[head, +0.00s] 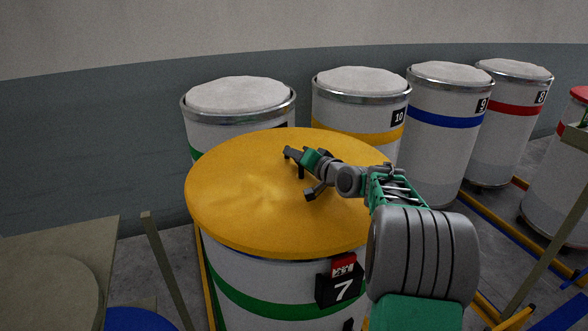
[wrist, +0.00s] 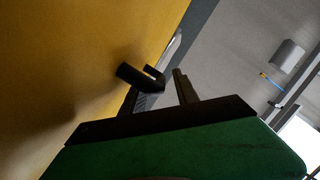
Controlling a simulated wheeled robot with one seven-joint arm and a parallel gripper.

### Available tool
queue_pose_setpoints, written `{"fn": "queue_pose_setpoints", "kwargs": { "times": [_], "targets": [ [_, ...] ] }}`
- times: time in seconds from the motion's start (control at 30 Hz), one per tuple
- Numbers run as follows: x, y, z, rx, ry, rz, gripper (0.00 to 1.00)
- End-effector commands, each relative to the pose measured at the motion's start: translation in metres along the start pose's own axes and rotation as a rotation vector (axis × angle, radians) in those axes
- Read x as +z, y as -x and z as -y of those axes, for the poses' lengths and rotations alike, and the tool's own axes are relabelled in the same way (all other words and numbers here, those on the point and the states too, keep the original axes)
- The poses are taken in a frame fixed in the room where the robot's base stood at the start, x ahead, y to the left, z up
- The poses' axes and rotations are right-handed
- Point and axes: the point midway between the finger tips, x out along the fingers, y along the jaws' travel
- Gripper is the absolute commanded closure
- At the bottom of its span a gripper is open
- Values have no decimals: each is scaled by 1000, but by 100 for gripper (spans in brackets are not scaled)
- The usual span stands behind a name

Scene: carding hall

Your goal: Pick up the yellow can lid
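The yellow can lid (head: 235,190) lies flat on top of the near can (head: 265,285), which has a green band and a number 7 tag. My gripper (head: 301,174) is over the right half of the lid, with its dark fingers spread apart. I cannot tell whether the fingers touch the lid. In the wrist view the lid (wrist: 60,60) fills the left side, and my gripper's dark fingers (wrist: 165,85) are beside its edge. My arm hides the lid's right edge in the head view.
Several open cans with white filling stand behind, among them can 10 (head: 360,120) and can 9 (head: 450,140). A red-topped can (head: 560,185) is at the right edge. Yellow floor rails (head: 470,230) run beside the cans. A grey-green table (head: 60,260) is at the lower left.

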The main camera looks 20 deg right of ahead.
Motion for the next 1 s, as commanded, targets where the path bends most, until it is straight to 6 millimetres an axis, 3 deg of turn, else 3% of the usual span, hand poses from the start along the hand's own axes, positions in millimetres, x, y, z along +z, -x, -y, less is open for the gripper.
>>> {"fn": "queue_pose_setpoints", "kwargs": {
  "times": [0.4,1.0],
  "targets": [
    [0,0,0,0,0,0,99],
    [0,0,0,0,0,0,100]
  ]
}}
